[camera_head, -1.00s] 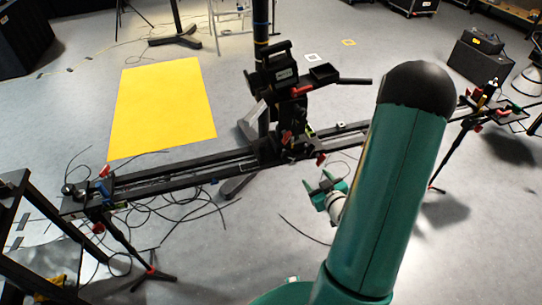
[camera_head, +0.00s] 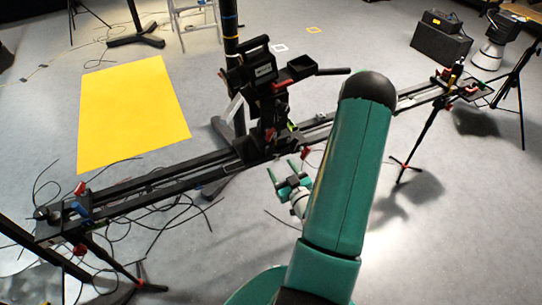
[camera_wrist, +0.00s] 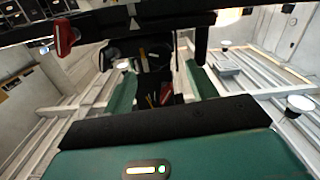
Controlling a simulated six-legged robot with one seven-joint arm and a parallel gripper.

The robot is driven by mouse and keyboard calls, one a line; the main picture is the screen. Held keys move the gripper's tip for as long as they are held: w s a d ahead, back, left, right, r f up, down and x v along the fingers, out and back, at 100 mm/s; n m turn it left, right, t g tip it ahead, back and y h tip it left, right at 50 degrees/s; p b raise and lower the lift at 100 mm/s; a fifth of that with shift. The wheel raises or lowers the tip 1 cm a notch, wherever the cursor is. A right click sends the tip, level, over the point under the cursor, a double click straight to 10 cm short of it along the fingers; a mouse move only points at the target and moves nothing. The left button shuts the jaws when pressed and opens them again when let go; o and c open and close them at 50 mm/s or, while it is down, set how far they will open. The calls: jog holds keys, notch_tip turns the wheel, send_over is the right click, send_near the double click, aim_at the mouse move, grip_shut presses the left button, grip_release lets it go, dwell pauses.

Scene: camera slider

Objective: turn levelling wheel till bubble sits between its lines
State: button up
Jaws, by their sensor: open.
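The black slider rail (camera_head: 140,196) runs across the head view, with a dark camera carriage (camera_head: 262,142) on it. I cannot make out the levelling wheel for certain. A small yellow-green spot (camera_head: 291,125) beside the carriage may be the level, but the bubble and its lines are too small to read. My gripper (camera_head: 282,168) is open and empty, just in front of the rail, its fingers pointing up toward the carriage. In the wrist view, dark round parts (camera_wrist: 155,60) show beyond and between the green fingers (camera_wrist: 163,88), apart from them.
A red lever (camera_head: 305,153) sticks out near the gripper and also shows in the wrist view (camera_wrist: 65,38). A black tripod (camera_head: 423,135) holds the rail's right end. Loose cables (camera_head: 150,215) lie on the floor at left. A yellow mat (camera_head: 130,115) lies behind the rail.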

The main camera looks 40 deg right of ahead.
aim_at(272, 154)
jog(key=x, duration=0.6)
jog(key=shift+w, duration=0.25)
jog(key=c, duration=1)
jog(key=shift+m, duration=0.3)
jog(key=m, duration=0.3)
jog(key=shift+m, duration=1.9)
jog(key=o, duration=1)
